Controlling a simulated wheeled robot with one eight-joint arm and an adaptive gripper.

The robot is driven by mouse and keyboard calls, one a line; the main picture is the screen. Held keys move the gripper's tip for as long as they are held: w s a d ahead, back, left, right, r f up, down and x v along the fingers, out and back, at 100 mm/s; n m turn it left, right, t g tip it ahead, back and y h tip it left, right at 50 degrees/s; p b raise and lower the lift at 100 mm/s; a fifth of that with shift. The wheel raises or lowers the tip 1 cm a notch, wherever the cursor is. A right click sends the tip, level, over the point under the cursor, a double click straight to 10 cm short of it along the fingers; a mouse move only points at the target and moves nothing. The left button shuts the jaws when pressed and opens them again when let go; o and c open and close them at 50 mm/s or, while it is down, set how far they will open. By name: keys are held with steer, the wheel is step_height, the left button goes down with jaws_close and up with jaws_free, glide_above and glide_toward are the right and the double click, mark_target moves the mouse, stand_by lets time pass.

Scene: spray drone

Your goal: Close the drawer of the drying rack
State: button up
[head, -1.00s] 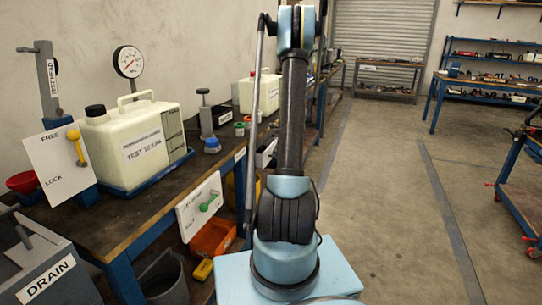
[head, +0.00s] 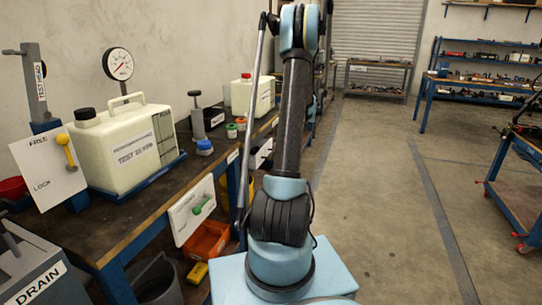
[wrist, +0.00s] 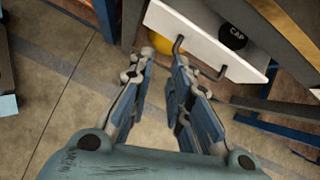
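In the wrist view a white drawer front (wrist: 205,42) with a dark handle (wrist: 219,73) shows at the top, under the bench edge. A black cap marked "CAP" (wrist: 232,37) sits just behind the white front, so the drawer appears to be partly out. My gripper (wrist: 160,70) is open and empty, its two fingers apart. The right finger is close to the handle in the picture; I cannot tell whether they touch. In the head view a white drawer-like part (head: 262,153) shows under the bench, partly behind my arm. My gripper is hidden there.
The workbench (head: 110,225) runs along the left, with a white test tank (head: 125,150), a gauge (head: 118,64) and a lever board (head: 48,166). An orange bin (head: 208,240) and a grey bucket (head: 158,282) are below. Floor to the right is clear up to a blue cart (head: 515,195).

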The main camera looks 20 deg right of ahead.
steer(key=d+f+n+t+y, duration=0.6)
steer(key=d+f+n+y, duration=0.15)
steer(key=d+n, duration=0.55)
steer(key=shift+n+h, duration=0.35)
steer(key=shift+n, duration=0.35)
steer(key=x, duration=1.2)
steer(key=s+x, duration=0.1)
steer(key=x, duration=0.5)
steer(key=shift+w+a+f, duration=0.15)
steer(key=shift+a+f, duration=0.2)
steer(key=shift+a, duration=0.1)
steer(key=shift+c, duration=0.3)
jaws_close()
